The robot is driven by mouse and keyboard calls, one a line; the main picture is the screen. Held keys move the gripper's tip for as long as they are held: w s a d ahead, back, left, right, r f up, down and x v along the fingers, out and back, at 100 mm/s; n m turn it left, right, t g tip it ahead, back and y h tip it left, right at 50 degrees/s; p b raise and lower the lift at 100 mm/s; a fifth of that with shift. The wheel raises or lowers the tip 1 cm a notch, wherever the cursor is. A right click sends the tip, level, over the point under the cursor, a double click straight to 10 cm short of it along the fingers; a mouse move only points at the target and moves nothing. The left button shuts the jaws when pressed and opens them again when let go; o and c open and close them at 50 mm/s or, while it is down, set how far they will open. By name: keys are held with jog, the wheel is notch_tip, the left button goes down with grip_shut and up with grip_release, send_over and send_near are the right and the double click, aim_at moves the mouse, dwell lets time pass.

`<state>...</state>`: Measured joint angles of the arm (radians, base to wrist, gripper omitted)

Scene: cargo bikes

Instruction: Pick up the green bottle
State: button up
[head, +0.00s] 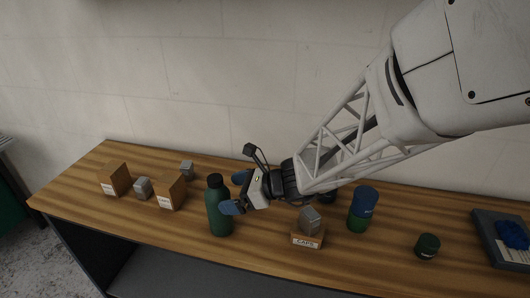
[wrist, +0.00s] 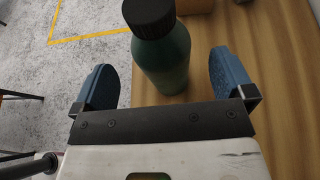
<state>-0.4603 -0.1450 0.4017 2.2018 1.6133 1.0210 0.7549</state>
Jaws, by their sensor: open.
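The green bottle (head: 218,208) stands upright on the wooden shelf top, left of the middle in the head view. It has a dark cap. My gripper (head: 236,192) is just to its right, with its blue fingers spread and pointing toward it. In the wrist view the bottle (wrist: 163,55) stands between and a little beyond the two fingertips of my gripper (wrist: 164,75). The fingers are open, with a gap on each side of the bottle.
Wooden blocks (head: 170,191) and grey cubes (head: 142,188) stand to the left. A labelled block (head: 308,239), a blue and green can (head: 362,210), a dark green lid-like cylinder (head: 427,246) and a grey tray (head: 484,226) stand to the right. The wall is behind.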

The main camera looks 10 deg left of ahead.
aim_at(217, 195)
jog(key=shift+x, duration=2.6)
jog(key=shift+w, duration=0.1)
jog(key=c, duration=1.4)
